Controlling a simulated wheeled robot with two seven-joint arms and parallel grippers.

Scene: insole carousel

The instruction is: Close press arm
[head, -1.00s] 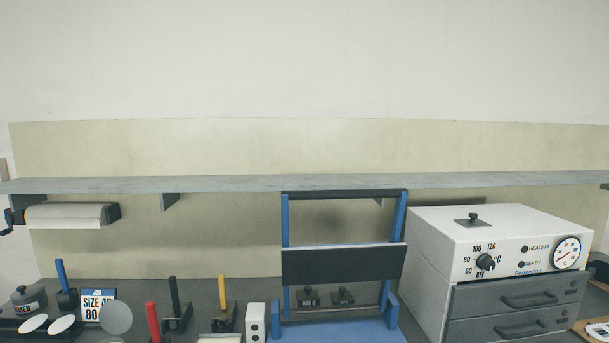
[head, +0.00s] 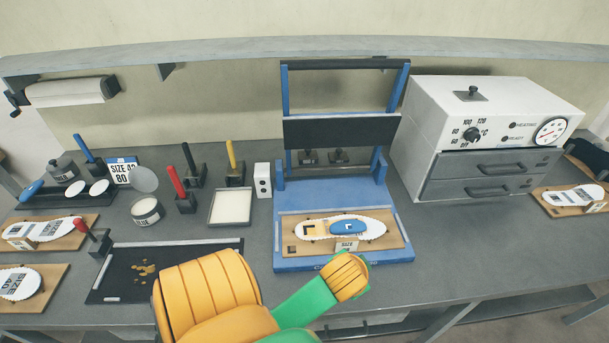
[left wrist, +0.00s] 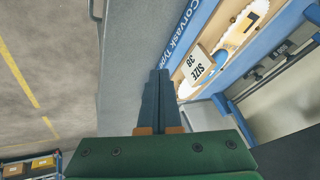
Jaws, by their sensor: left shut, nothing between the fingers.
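The blue press (head: 286,196) stands on the bench in the middle of the head view. Its press arm is raised, with a dark plate (head: 341,131) between blue uprights and a dark bar (head: 345,64) across the top. A board (head: 291,233) with a white insole (head: 375,229), a blue piece and a size block lies on the press base. My left arm reaches up to the press's front edge in the head view, and its fingertips are hidden there. In the left wrist view my left gripper (left wrist: 158,78) is shut and empty, beside the press's front edge. My right gripper is not in view.
A white oven (head: 425,100) with drawers stands right of the press. A dark mat (head: 215,250), a white tray (head: 231,207), and several upright-handled tools are to the left. A shelf (head: 230,48) runs along the back wall. Bench between press and right-hand board is clear.

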